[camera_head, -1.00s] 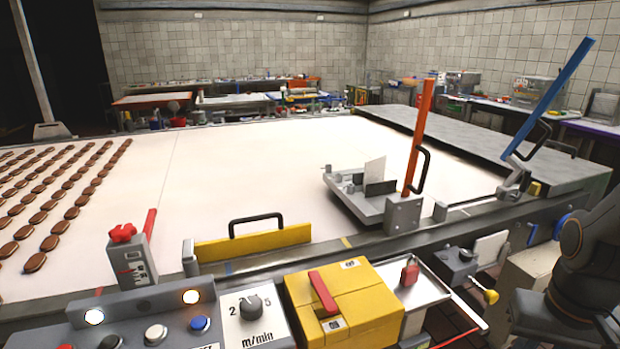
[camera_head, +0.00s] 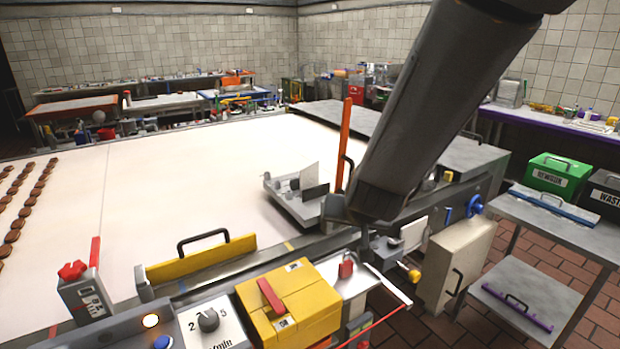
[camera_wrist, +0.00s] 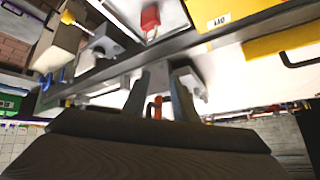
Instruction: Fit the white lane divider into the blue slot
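A white upright panel (camera_head: 309,178), which may be the lane divider, stands on a grey fixture (camera_head: 292,205) on the belt. A small blue mark (camera_head: 181,287) shows on the front rail near the yellow board; I cannot tell whether it marks the blue slot. My gripper, at the low end of the arm in the head view (camera_head: 362,238), is over the front rail, right of the grey fixture. In the wrist view my gripper (camera_wrist: 160,82) has its two fingers apart, with nothing seen held. An orange upright bar shows beyond them. My arm hides part of the rail.
A yellow board (camera_head: 201,258) with a black handle stands along the front rail. The orange bar (camera_head: 345,143) stands beside the fixture. A yellow box (camera_head: 290,305) and a red padlock (camera_head: 346,266) are in front. A side table (camera_head: 585,235) holds a blue strip (camera_head: 555,207) and bins.

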